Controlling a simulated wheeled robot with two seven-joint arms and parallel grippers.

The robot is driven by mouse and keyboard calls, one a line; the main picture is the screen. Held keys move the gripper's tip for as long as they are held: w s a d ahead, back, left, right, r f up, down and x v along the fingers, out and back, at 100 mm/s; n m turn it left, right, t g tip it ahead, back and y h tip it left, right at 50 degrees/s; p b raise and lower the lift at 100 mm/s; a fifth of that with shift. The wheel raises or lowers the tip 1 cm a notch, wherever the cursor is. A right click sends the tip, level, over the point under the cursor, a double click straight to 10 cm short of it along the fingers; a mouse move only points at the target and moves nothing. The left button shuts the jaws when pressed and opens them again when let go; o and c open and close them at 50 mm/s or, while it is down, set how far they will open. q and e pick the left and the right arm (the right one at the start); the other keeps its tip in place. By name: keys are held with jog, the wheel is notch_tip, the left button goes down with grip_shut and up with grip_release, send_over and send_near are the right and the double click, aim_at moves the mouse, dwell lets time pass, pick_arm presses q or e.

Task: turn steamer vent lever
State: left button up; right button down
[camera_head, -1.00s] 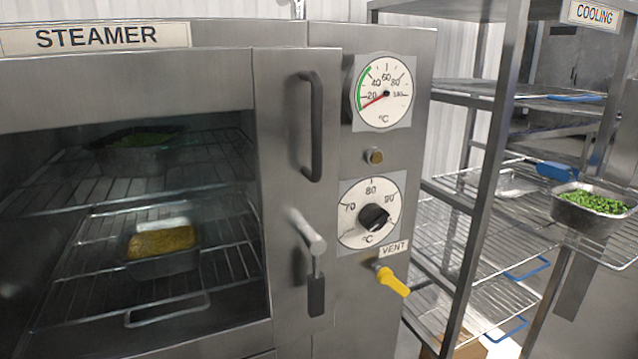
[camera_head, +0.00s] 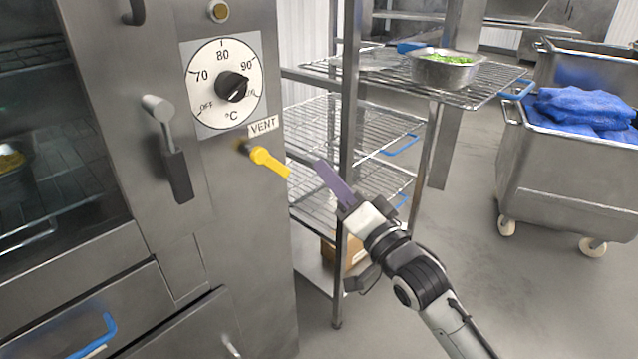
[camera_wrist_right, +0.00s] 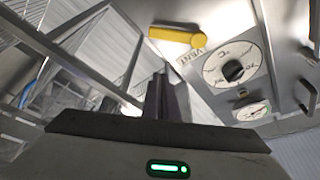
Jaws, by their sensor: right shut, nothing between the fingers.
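The yellow vent lever (camera_head: 270,162) sticks out of the steamer's front panel (camera_head: 235,250), below the VENT label (camera_head: 263,125), and slants down to the right. In the right wrist view the yellow lever (camera_wrist_right: 177,37) shows at the top, beyond the fingers. My right gripper (camera_head: 322,168) is shut and empty, a short way right of the lever and apart from it. Its fingers also show in the right wrist view (camera_wrist_right: 166,88). My left gripper is not in view.
The temperature dial (camera_head: 223,84) is above the lever, and the door handle (camera_head: 172,150) is left of it. A wire rack (camera_head: 345,130) stands close behind my right gripper, with a pan of green food (camera_head: 445,70). A cart with blue cloths (camera_head: 565,165) is at right.

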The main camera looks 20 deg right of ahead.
jog(key=x, duration=0.9)
jog(key=s+a+f, duration=0.1)
jog(key=s+a+f+b, duration=0.1)
jog(key=f, duration=0.1)
jog(key=shift+a, duration=0.35)
jog(key=shift+w, duration=0.1)
